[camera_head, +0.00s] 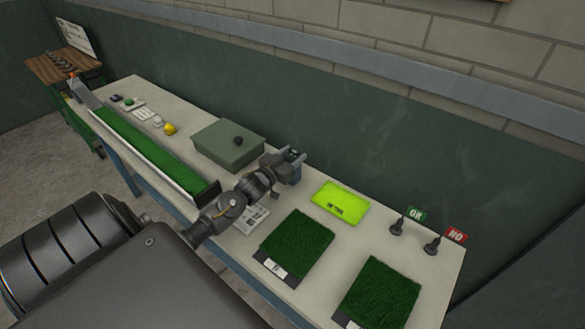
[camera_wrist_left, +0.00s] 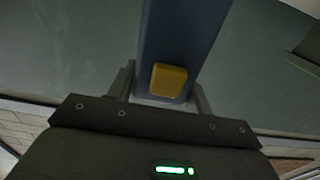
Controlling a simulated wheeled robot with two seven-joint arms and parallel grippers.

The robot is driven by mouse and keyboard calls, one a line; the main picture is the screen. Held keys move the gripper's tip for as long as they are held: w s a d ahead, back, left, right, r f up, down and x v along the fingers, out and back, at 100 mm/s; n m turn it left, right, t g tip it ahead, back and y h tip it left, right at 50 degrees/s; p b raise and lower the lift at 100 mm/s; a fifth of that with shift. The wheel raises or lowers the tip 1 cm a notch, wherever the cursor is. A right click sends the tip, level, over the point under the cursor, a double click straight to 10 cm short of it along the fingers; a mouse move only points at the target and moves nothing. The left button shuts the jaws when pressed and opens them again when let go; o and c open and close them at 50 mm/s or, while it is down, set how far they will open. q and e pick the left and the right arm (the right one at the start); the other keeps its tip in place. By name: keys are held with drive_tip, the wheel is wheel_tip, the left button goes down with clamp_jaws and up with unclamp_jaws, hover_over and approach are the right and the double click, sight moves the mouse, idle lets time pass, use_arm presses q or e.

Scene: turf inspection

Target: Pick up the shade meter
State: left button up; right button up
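In the left wrist view, a blue-grey bar-shaped device with a yellow patch (camera_wrist_left: 175,45), which I take to be the shade meter, sits between the fingers of my left gripper (camera_wrist_left: 163,92). The fingers lie against both its sides. In the head view my left gripper (camera_head: 291,160) is above the back of the table, right of the green box. The device is small and dark there, mostly hidden by the gripper. My right gripper is not in view.
On the long table (camera_head: 310,287) are a green box (camera_head: 215,146), a lime-yellow pad (camera_head: 340,202), turf samples (camera_head: 297,246) (camera_head: 381,293), OK (camera_head: 397,226) and NO (camera_head: 433,246) markers, and a turf-lined ramp (camera_head: 150,149). A wall stands close behind.

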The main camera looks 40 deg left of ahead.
use_arm(q)
drive_tip(key=c, duration=0.9)
drive_tip(key=shift+c, duration=0.6)
drive_tip(key=shift+r, duration=0.15)
